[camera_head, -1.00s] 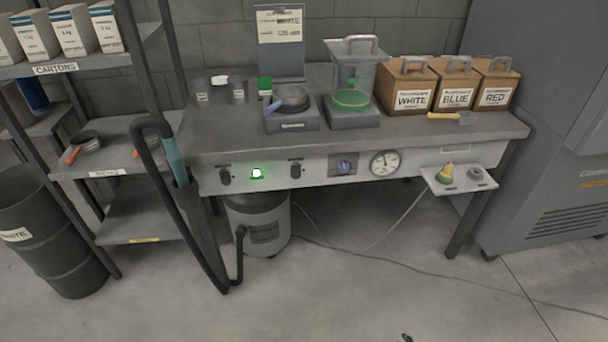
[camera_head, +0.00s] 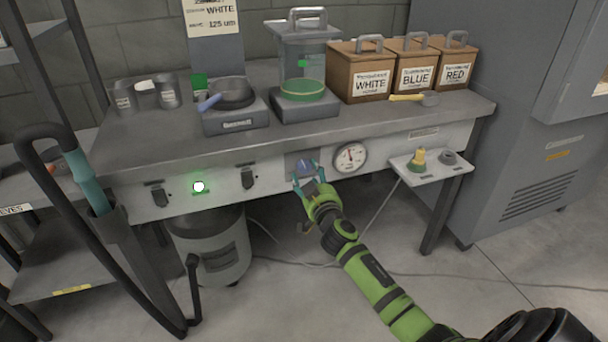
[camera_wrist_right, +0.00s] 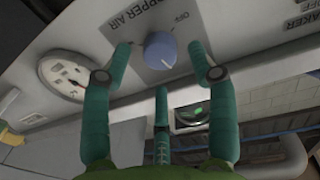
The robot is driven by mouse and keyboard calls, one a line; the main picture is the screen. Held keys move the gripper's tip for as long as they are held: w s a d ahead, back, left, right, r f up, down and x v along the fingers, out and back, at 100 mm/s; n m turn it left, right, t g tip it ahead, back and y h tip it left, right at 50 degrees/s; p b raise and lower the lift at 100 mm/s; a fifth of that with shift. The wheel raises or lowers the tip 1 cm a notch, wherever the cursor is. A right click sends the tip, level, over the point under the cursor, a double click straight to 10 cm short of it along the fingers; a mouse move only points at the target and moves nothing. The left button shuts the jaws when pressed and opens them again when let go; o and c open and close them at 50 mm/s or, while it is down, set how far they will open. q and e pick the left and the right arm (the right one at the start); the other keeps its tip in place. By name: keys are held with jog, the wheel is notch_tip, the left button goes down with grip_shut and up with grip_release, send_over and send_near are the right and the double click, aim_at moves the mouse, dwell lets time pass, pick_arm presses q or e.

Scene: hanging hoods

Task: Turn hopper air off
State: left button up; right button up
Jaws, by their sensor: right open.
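The hopper air knob (camera_head: 305,167) is a blue round dial on the bench's front panel, left of the gauge. In the right wrist view the knob (camera_wrist_right: 160,50) sits under the lettering "HOPPER AIR", with "OFF" marked at one side. Its pale pointer line does not aim at the "OFF" mark. My right gripper (camera_head: 309,178) is open in front of the knob. In the right wrist view its teal fingers (camera_wrist_right: 160,55) stand on either side of the knob, with a gap to it. My left gripper is not in view.
The pressure gauge (camera_head: 350,157) is just right of the knob. A black switch (camera_head: 249,178) and a lit green lamp (camera_head: 199,187) are to its left. A hose (camera_head: 75,255) hangs at the left.

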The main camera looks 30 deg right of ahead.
jog(key=shift+x, duration=1.05)
jog(key=c, duration=1.1)
jog(key=shift+c, duration=0.2)
